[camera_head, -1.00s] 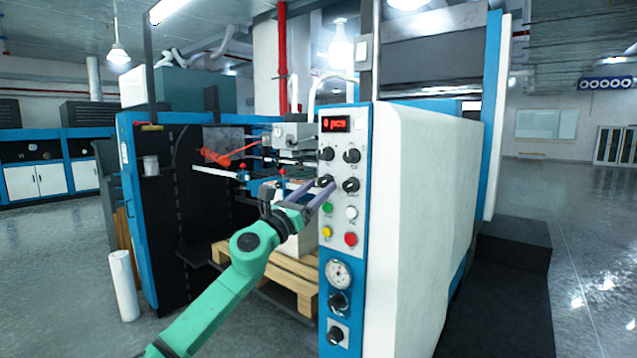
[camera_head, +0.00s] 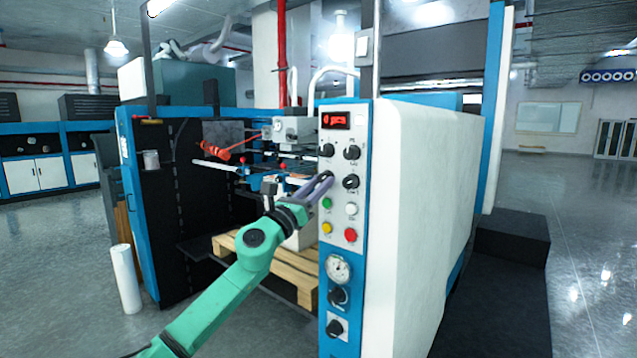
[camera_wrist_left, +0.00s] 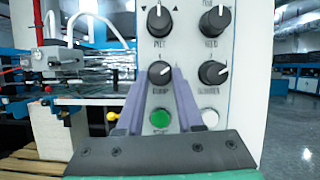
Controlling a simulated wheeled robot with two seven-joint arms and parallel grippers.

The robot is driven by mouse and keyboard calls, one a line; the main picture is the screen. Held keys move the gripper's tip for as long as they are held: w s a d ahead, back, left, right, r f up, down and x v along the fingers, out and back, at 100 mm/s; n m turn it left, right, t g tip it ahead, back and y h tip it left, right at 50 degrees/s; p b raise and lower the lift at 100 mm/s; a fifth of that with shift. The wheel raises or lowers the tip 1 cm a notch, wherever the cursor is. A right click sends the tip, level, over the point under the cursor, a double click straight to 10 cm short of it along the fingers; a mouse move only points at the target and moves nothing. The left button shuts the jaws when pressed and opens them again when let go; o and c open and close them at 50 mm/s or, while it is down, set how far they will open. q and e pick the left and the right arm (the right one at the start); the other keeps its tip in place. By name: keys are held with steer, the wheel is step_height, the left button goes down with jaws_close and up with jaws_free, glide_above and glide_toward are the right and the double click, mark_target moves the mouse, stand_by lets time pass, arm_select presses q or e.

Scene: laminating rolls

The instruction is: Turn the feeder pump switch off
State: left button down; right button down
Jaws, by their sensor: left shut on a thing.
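The pump switch (camera_wrist_left: 160,73) is a round black knob with a white pointer line, above a label that seems to read PUMP. In the left wrist view its pointer leans to the upper right. My left gripper (camera_head: 326,178) reaches the panel from the left, and its grey-purple fingers are shut on this knob, one on each side. In the head view the fingers largely hide the knob. The control panel (camera_head: 340,221) is a light strip with blue edges on the machine's front. My right gripper is in neither view.
Other black knobs sit close by: one above (camera_wrist_left: 158,21), one to the right (camera_wrist_left: 212,73). Green (camera_wrist_left: 160,118) and white (camera_wrist_left: 209,117) buttons lie just below; yellow (camera_head: 327,228) and red (camera_head: 350,235) ones are lower. A wooden pallet (camera_head: 270,265) stands left of the panel.

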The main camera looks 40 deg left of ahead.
arm_select(q)
steer(key=n+y+p, duration=0.1)
steer(key=n+p, duration=0.2)
steer(key=n, duration=0.1)
steer(key=n+g+y+p, duration=0.1)
steer(key=n+y+p, duration=0.1)
steer(key=n+p, duration=0.1)
steer(key=r+n+g+y+p, duration=0.1)
steer(key=n+y+p, duration=0.1)
steer(key=n+p, duration=0.2)
steer(key=shift+d+n, duration=0.3)
steer(key=shift+d, duration=0.05)
steer(key=shift+d+f+n+g+y+p, duration=0.1)
steer(key=shift+n+g+y+p, duration=0.25)
steer(key=shift+n+p, duration=0.55)
steer(key=shift+f+n+g+y+p, duration=0.15)
steer(key=shift+n+g+p, duration=0.3)
steer(key=shift+n+p, duration=0.4)
steer(key=shift+r, duration=0.1)
steer(key=c, duration=0.5)
jaws_free()
steer(key=shift+c, duration=0.2)
steer(key=b+v, duration=0.5)
steer(key=v, duration=0.9)
steer(key=shift+s, duration=0.3)
